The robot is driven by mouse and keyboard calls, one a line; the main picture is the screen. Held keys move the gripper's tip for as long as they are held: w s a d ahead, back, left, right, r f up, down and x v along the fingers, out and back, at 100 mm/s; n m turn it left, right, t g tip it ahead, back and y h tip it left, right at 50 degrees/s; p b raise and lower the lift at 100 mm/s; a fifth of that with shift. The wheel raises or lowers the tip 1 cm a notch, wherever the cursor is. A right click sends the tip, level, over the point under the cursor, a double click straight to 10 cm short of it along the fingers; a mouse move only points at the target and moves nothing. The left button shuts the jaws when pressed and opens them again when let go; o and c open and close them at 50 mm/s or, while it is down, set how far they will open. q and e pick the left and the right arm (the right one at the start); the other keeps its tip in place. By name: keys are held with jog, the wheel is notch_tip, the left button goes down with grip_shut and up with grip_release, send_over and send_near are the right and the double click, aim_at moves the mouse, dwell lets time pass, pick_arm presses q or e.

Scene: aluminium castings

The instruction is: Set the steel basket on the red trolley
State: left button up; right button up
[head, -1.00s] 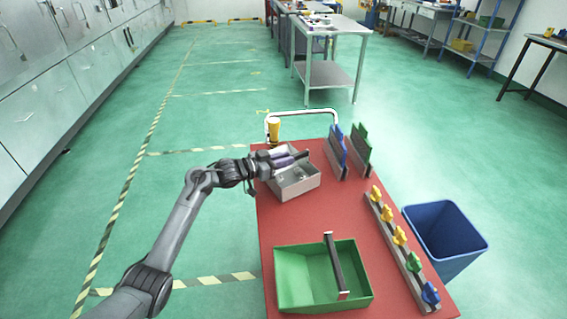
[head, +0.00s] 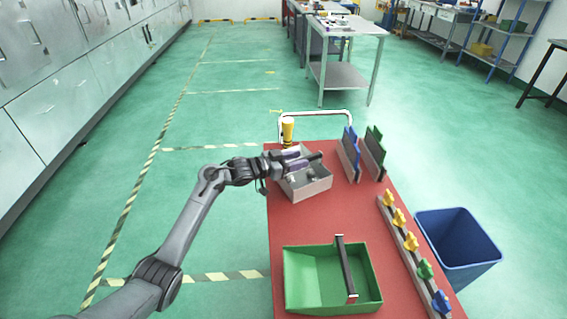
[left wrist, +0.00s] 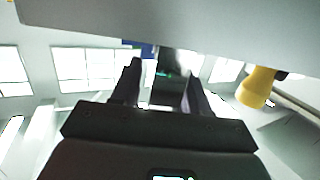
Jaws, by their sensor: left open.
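The light grey open box (head: 310,191), which I take to be the steel basket, is at the far left part of the red trolley (head: 345,222). Small grey items lie inside it. My left gripper (head: 312,158) reaches over it from the left and hides part of its back. Its jaws are open; whether they touch the box I cannot tell. In the left wrist view the open fingers (left wrist: 163,80) point up the picture, under a pale grey surface (left wrist: 170,22) that may be the box. My right gripper is not in view.
A green tray with a handle (head: 305,280) stands at the trolley's near left. A yellow-topped item (head: 288,132) is behind the box. Blue (head: 349,150) and green (head: 375,150) upright panels and a rail with coloured knobs (head: 410,255) stand right. A blue bin (head: 458,240) is beside the trolley.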

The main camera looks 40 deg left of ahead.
pick_arm(q)
jog(key=shift+s+a+r, duration=0.1)
jog(key=shift+s+a, duration=0.05)
jog(key=shift+s, duration=0.2)
jog(key=p+v, duration=0.3)
jog(key=v, duration=0.8)
jog(key=shift+s, duration=0.15)
